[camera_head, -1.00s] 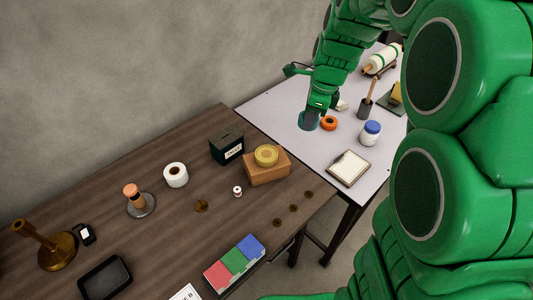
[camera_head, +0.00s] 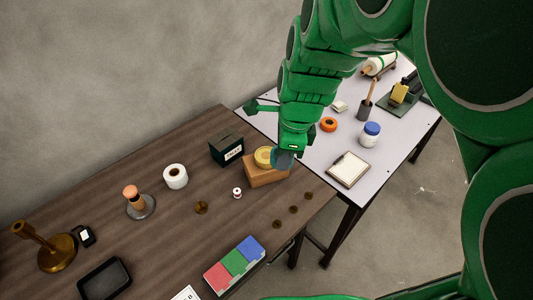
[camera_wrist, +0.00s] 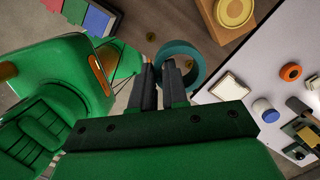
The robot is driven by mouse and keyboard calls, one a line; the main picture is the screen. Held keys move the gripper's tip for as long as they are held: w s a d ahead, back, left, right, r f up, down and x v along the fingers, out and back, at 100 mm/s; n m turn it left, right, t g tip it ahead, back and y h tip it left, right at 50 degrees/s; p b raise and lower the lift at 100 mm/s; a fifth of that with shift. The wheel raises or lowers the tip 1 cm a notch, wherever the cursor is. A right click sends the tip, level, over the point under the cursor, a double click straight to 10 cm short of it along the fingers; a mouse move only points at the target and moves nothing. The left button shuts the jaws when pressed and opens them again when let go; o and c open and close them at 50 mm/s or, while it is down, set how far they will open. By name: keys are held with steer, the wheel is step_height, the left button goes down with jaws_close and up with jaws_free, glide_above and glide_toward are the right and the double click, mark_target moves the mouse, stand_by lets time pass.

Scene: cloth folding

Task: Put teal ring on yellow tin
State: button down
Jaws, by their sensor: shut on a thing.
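The teal ring (camera_wrist: 199,69) is held by its wall between the fingertips of my gripper (camera_wrist: 161,69) in the wrist view. In the head view, the ring (camera_head: 283,160) hangs under my gripper, at the right side of the yellow tin. The yellow tin (camera_head: 263,156) is round and low and sits on a tan wooden block (camera_head: 258,178). My gripper and the ring hide part of the tin and block there.
A black box (camera_head: 227,149) stands left of the block. Several small brown pieces and a white spool (camera_head: 237,193) lie on the brown table.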

steer(key=w+a+f, duration=0.1)
steer(key=w+f, duration=0.1)
steer(key=w, duration=0.2)
steer(key=w+a+f, duration=0.1)
steer(key=w+f, duration=0.2)
steer(key=w, duration=0.1)
steer(key=w+a+f, duration=0.1)
steer(key=w+f, duration=0.2)
steer(key=shift+w+a+f, duration=0.2)
steer(key=shift+w+a, duration=0.15)
steer(key=shift+w, duration=0.05)
steer(key=shift+w+a+f, duration=0.2)
steer(key=shift+w+f, duration=0.4)
steer(key=shift+f, duration=1.65)
steer(key=c, duration=1.1)
jaws_free()
steer(key=shift+f, duration=0.1)
steer(key=shift+c, duration=0.2)
step_height(320, 180, up, 12)
steer(key=d, duration=0.1)
steer(key=shift+d, duration=0.4)
